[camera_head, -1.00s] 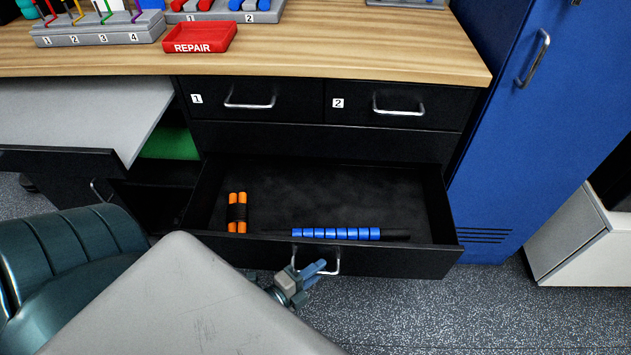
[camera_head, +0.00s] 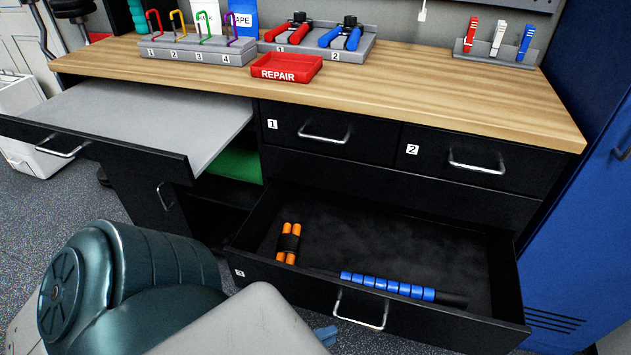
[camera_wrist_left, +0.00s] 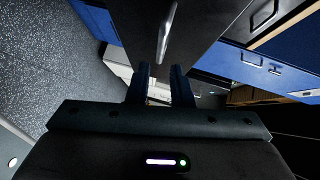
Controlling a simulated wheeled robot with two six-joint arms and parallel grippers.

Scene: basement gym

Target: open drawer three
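Drawer three (camera_head: 300,285), the wide black bottom drawer with a small white number label at its front left, stands pulled out. Inside lie an orange-and-black item (camera_head: 288,243) and a rod with blue segments (camera_head: 388,286). Its silver handle (camera_head: 360,322) is free in the head view. My left gripper (camera_head: 327,334) is mostly hidden behind my arm; only a bluish tip shows, left of the handle and apart from it. In the left wrist view its two fingers (camera_wrist_left: 163,84) are apart with nothing between them, and a handle (camera_wrist_left: 166,33) shows beyond them. My right gripper is not in view.
Drawers one (camera_head: 325,131) and two (camera_head: 470,160) are shut above. At left a grey-topped pull-out (camera_head: 150,120) juts out. A red REPAIR tray (camera_head: 286,68) sits on the wooden bench top (camera_head: 430,95). A blue cabinet (camera_head: 590,220) stands at right.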

